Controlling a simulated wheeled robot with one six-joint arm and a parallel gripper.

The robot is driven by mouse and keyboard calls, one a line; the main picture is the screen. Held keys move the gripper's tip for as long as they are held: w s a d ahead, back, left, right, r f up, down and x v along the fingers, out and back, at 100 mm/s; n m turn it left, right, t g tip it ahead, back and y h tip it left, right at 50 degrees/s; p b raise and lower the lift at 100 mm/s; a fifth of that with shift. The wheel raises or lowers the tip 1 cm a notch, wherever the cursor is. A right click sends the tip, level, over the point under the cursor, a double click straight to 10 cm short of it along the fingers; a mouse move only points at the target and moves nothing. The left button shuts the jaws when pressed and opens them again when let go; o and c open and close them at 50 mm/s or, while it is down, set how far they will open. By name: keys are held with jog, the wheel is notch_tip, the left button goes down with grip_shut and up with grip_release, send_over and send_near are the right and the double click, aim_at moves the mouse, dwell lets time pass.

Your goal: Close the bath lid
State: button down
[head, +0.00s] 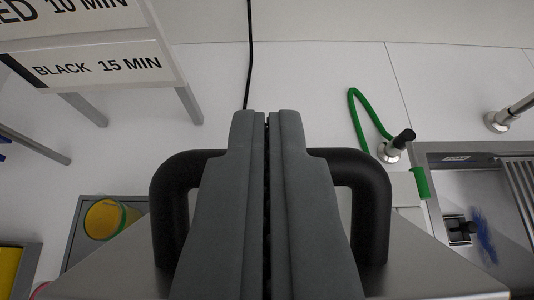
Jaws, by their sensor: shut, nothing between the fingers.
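My gripper (267,122) is shut and empty, its two long grey fingers together in the middle of the head view, pointing away from me. A black U-shaped handle (370,205) shows on both sides of the fingers, its middle hidden by them. Its ends meet a brushed steel panel (430,272), which looks like the bath lid, at the bottom of the view. I cannot tell whether the fingers touch the handle. The inside of the bath is not visible, and how far the lid is tilted is unclear.
A sign stand (105,66) reading "BLACK 15 MIN" stands upper left. A yellow jar (103,219) sits in a grey-framed bay at left. A tap with a green hose (358,118) and a steel sink (470,192) are at right.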

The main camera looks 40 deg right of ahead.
jog(key=s+a+f+t+h, duration=0.2)
jog(key=s+f, duration=0.1)
jog(key=s+a+f+t+h, duration=0.1)
jog(key=s+a+f+t, duration=0.1)
jog(key=s+f+t, duration=0.1)
jog(key=s+a+f+t+h, duration=0.2)
jog(key=s+f, duration=0.1)
jog(key=shift+s+a+f+t+h, duration=0.15)
jog(key=shift+a+f+t+h, duration=0.15)
jog(key=shift+a+t, duration=0.1)
jog(key=shift+s+a+f+t+h, duration=0.2)
jog(key=shift+s+f+t+h, duration=0.1)
jog(key=shift+f, duration=0.25)
jog(key=shift+s+a+f, duration=0.15)
jog(key=shift+s+f, duration=0.05)
jog(key=shift+f, duration=0.75)
jog(key=r, duration=0.3)
jog(key=shift+s+a+r, duration=0.2)
jog(key=shift+s+r, duration=0.05)
jog(key=shift+s, duration=0.05)
jog(key=v, duration=0.9)
jog(key=shift+s+f, duration=0.25)
jog(key=shift+f, duration=0.1)
